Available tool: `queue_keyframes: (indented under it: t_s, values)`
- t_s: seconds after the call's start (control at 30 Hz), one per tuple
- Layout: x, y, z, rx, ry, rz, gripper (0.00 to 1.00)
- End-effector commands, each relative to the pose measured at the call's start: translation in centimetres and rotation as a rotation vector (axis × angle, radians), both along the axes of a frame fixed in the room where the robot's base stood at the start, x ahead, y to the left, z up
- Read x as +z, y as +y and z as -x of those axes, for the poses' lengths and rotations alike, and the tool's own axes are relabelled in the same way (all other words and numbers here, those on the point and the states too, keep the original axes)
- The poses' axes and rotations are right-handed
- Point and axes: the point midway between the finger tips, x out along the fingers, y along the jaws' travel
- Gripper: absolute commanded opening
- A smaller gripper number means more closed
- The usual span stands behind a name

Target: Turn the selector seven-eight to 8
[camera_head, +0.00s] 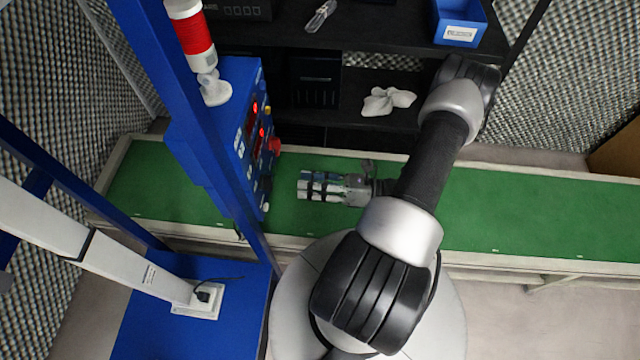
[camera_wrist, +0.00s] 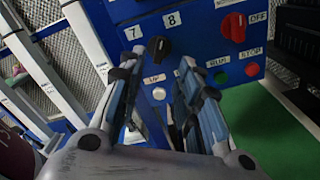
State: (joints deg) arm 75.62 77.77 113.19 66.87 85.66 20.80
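The selector seven-eight is a black knob (camera_wrist: 158,46) on the blue panel (camera_wrist: 200,45) in the wrist view. A white 7 label (camera_wrist: 103,31) is above left of it and an 8 label (camera_wrist: 172,18) above right. Which label the knob points to is hard to tell. My gripper (camera_wrist: 162,60) is open, its two fingers on either side below the knob, with nothing between them; contact with the knob is not visible. In the head view my gripper (camera_head: 310,187) is to the right of the blue control box (camera_head: 228,125), over the green surface.
The green conveyor (camera_head: 530,220) runs below. A black shelf (camera_head: 360,115) stands behind.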

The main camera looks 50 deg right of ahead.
Motion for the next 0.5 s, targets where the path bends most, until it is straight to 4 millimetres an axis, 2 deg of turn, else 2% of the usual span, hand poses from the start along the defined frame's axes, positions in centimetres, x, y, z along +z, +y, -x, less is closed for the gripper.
queue_keyframes:
  t_s: [0.2,0.5]
  values:
    - [0.0,-1.6,2.0,-0.001,0.000,0.001,0.32]
    - [0.0,-1.7,2.3,0.001,0.001,-0.001,0.32]
